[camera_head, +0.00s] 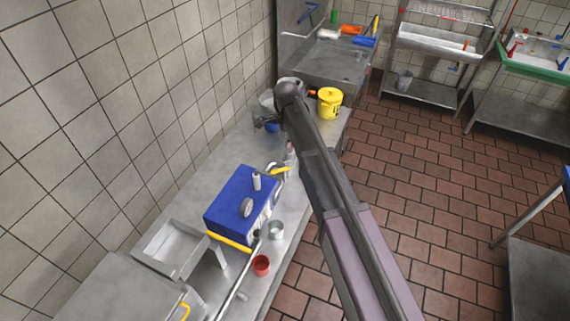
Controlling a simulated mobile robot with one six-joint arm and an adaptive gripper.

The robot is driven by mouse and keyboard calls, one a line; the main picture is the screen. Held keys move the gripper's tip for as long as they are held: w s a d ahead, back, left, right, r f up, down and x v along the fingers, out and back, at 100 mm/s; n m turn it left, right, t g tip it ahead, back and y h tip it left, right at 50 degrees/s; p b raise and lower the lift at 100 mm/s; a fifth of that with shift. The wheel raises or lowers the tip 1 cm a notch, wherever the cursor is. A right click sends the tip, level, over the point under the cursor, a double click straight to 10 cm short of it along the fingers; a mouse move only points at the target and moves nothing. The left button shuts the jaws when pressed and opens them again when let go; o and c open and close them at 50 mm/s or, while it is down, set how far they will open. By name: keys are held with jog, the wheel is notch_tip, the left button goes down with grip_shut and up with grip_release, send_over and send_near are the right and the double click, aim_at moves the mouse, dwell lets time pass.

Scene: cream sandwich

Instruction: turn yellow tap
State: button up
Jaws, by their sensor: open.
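A blue box (241,204) with a grey knob on top stands on the metal counter. A small yellow lever (281,169) is at its far right corner, beside a curved metal pipe. I cannot tell which of these yellow parts is the tap. My gripper (262,122) is small in the picture, above the counter beyond the blue box and apart from both yellow parts. It is open, with nothing visible in it.
My arm crosses the middle and hides part of the counter's right edge. A yellow bucket (329,103) stands at the counter's far end. A red cup (261,265) and a metal cup (275,229) stand near the blue box. A metal tray (167,250) lies left. Tiled floor is clear right.

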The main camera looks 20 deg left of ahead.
aim_at(286, 168)
jog(key=shift+f, duration=0.2)
notch_tip(286, 168, down, 13)
jog(key=b, duration=1.3)
jog(key=shift+f+b, duration=0.2)
jog(key=shift+b, duration=0.2)
grip_shut()
